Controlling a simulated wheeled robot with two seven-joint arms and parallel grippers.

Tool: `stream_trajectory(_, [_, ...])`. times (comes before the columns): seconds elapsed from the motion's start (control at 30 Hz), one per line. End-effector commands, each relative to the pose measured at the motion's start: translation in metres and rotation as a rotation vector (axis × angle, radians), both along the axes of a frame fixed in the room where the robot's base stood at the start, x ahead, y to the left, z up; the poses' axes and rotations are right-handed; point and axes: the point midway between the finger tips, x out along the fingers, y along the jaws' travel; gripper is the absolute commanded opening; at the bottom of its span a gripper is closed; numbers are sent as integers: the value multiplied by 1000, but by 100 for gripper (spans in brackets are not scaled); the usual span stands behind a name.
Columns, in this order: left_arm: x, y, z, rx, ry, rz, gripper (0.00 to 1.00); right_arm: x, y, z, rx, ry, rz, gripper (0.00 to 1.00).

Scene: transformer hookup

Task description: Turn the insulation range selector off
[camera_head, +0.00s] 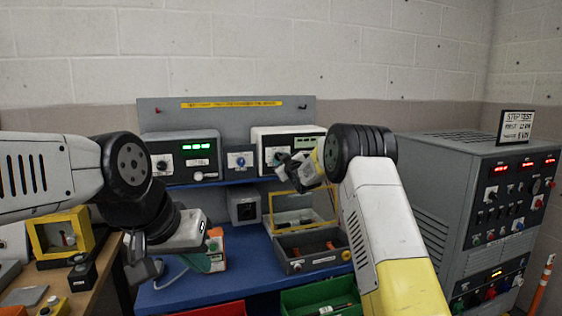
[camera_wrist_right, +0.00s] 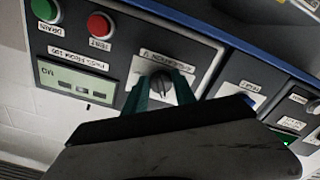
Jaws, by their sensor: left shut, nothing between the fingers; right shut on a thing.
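The insulation range selector (camera_wrist_right: 161,82) is a round knob on a grey panel in the right wrist view, with a partly readable, upside-down label beside it. My right gripper (camera_wrist_right: 163,92) is shut on the selector, one dark green finger on each side. In the head view, my right gripper (camera_head: 281,163) reaches the front of the right-hand bench instrument (camera_head: 293,133) and hides the knob. The pointer's exact setting cannot be told. My left gripper (camera_head: 143,268) is shut and empty, held low over the left end of the blue bench.
A green button (camera_wrist_right: 44,10), a red button (camera_wrist_right: 99,25) and a display (camera_wrist_right: 75,77) sit near the selector. A second instrument (camera_head: 183,158) stands left on the shelf. A grey tray (camera_head: 312,262) lies on the bench (camera_head: 190,292). A tall control cabinet (camera_head: 450,190) stands right.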

Motion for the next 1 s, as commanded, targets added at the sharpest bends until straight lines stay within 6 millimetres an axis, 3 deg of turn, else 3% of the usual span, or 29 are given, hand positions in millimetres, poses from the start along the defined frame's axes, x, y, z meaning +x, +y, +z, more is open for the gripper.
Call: stream_trajectory(1.0, [0, 0, 0, 0, 0, 0, 0, 1, -2, 2, -846, -271, 2, 0])
